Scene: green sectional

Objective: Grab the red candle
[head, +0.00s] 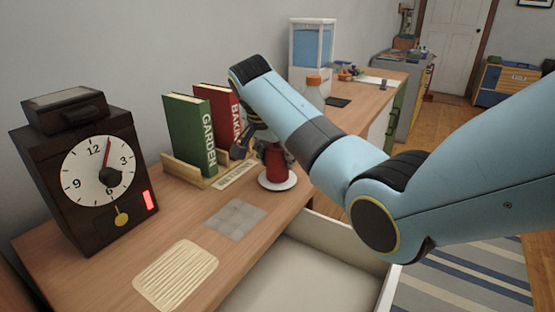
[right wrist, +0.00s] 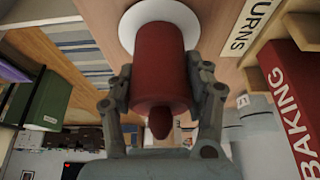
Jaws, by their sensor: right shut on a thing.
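The red candle (head: 276,163) stands upright on a white round plate (head: 278,184) near the front edge of the wooden counter. My right gripper (head: 262,143) comes down on it from above, partly hidden behind my own arm. In the right wrist view the red candle (right wrist: 160,65) lies between the two fingers of my right gripper (right wrist: 162,92), which is shut on it. The white plate (right wrist: 128,30) shows right at the candle's base; I cannot tell whether they touch. My left gripper is not in view.
Green and red books (head: 190,135) stand in a wooden holder left of the candle. A dark clock (head: 98,172) is at the far left. A woven mat (head: 176,274) and a grey square (head: 235,220) lie in front. An open drawer (head: 300,278) juts out below the counter.

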